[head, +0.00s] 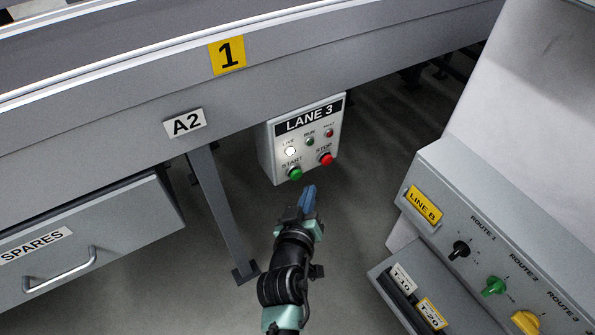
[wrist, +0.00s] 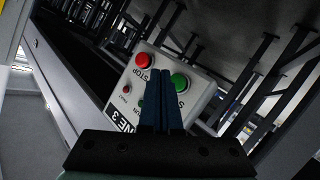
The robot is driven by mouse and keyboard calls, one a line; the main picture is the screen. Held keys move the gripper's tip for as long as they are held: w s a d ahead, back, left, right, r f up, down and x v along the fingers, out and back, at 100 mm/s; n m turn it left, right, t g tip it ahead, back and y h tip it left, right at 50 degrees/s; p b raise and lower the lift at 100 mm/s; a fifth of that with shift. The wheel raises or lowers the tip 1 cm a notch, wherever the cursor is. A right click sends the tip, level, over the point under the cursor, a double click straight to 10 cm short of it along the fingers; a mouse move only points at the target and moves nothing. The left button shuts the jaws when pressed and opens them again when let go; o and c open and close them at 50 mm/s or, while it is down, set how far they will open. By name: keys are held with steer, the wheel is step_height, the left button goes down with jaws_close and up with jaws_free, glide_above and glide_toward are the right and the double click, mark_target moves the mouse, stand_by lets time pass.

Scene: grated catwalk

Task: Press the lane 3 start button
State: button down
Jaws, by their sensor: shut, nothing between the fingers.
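The lane 3 control box (head: 302,143) hangs under the conveyor's side rail, with a black "LANE 3" label at its top. Its green start button (head: 295,173) is at the lower left and its red stop button (head: 326,159) at the lower right. The white LIVE lamp looks lit. My gripper (head: 308,190) is shut and empty, just below and in front of the box. In the wrist view the box appears turned over, with the start button (wrist: 180,81) just right of my fingertips and the stop button (wrist: 142,61) to their left. My fingers hide part of the box face.
The conveyor rail (head: 330,60) runs above, with a yellow "1" sign and an A2 plate. A support leg (head: 218,205) stands left of my arm. A spares drawer (head: 80,240) is at the left. A Line B panel (head: 480,235) with route knobs stands at the right.

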steer(key=shift+s+d+p, duration=0.45)
steer(key=shift+s, duration=0.2)
steer(key=shift+s+d+p, duration=0.4)
steer(key=shift+s+d, duration=0.05)
steer(key=shift+s, duration=0.15)
